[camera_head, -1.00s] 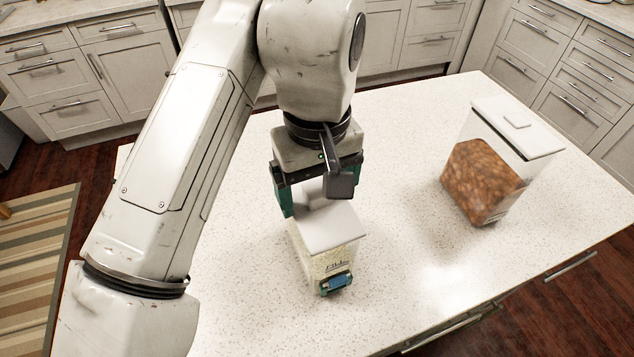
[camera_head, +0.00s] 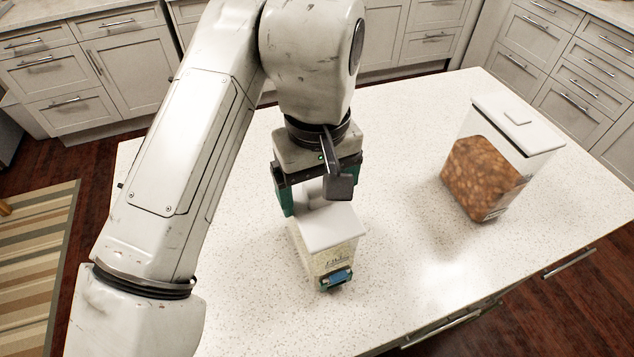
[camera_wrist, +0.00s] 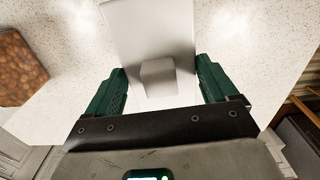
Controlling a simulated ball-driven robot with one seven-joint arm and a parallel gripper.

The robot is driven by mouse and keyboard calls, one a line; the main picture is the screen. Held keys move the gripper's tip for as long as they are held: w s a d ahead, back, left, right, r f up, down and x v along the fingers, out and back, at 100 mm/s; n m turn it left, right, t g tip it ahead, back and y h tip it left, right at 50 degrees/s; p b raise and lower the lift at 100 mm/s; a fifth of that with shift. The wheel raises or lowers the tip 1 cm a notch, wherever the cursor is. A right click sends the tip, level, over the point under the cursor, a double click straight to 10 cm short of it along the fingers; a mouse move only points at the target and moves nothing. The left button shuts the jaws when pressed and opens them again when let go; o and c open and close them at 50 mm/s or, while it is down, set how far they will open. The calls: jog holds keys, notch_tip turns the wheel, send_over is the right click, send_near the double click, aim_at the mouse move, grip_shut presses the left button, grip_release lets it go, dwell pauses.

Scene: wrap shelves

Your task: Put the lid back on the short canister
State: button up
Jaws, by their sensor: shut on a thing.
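The short canister (camera_head: 328,262) stands upright on the counter below my gripper, with pale contents and a blue-and-green label at its lower front. The white lid (camera_head: 332,230) lies flat at the canister's top; I cannot tell whether it is fully seated. My gripper (camera_head: 314,203) points down and is shut on the lid by its raised knob. In the wrist view, the lid (camera_wrist: 150,32) and its knob (camera_wrist: 158,77) show between the two green fingers (camera_wrist: 160,78). The lid hides the canister there.
A taller clear canister (camera_head: 487,175) of brown nuts with a white lid stands on the right of the white speckled counter (camera_head: 420,270). The counter around the short canister is clear. Cabinets (camera_head: 95,70) line the back.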

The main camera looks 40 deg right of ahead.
jog(key=shift+f, duration=0.3)
dwell(0.5)
jog(key=o, duration=0.9)
jog(key=shift+c, duration=0.2)
jog(key=shift+r+p, duration=0.15)
jog(key=shift+p, duration=0.15)
jog(key=shift+r+p, duration=3.35)
jog(key=shift+p, duration=0.4)
